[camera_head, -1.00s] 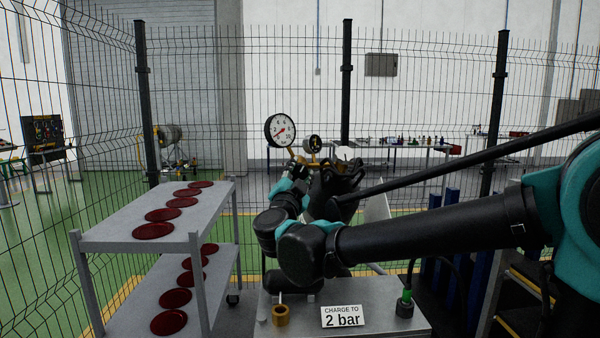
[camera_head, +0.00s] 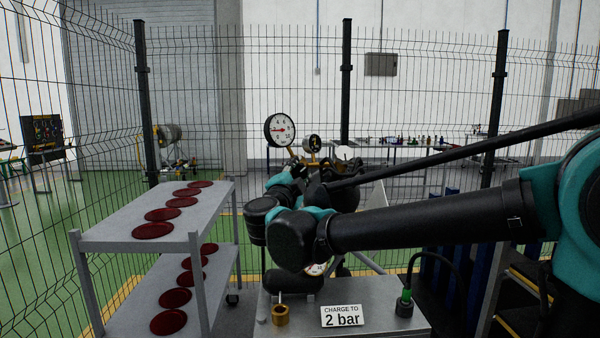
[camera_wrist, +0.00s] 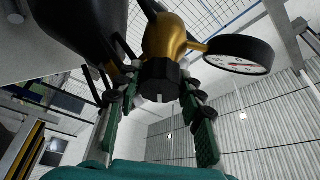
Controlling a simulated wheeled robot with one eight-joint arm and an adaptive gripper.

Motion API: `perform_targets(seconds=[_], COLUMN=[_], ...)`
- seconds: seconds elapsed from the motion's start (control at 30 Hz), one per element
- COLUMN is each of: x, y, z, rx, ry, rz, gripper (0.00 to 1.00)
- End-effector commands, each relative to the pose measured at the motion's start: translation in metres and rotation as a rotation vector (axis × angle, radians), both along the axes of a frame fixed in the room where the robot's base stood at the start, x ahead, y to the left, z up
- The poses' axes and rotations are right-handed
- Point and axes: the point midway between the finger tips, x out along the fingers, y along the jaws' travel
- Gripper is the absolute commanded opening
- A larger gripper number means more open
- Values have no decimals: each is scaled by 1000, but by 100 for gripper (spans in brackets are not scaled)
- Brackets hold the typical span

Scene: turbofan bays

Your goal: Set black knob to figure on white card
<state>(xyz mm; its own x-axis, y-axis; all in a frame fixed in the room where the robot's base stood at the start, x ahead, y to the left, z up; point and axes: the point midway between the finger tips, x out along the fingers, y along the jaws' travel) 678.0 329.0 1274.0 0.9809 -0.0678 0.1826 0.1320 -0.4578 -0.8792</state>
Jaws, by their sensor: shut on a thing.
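The black knob (camera_wrist: 160,82) sits below a brass regulator body (camera_wrist: 172,38) in the wrist view. My gripper (camera_wrist: 160,92) has its green-padded fingers on both sides of the knob and is shut on it. The white card (camera_head: 342,316) reads "CHARGE TO 2 bar" and stands on the grey bench top. The large white dial (camera_head: 280,130) has its red needle pointing left, near the 2 as far as I can read. My arm hides the knob in the head view.
A grey trolley (camera_head: 112,236) with several dark red discs stands at the left. A brass fitting (camera_head: 281,314) and a black-and-green hose connector (camera_head: 405,303) flank the card. A mesh fence (camera_head: 420,95) runs behind the bench.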

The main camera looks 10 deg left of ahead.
Motion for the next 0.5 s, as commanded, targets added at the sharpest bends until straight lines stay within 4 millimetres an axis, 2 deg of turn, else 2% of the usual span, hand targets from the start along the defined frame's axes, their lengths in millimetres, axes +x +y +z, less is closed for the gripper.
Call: perform_targets(seconds=[0.1, 0.13, 0.3, 0.5], x=[0, 0, 0, 0], y=[0, 0, 0, 0], z=[-1, -1, 0, 0], rx=[0, 0, -1, -1], ry=[1, 1, 1, 0], rz=[0, 0, -1, 0], gripper=[9, 39, 59, 59])
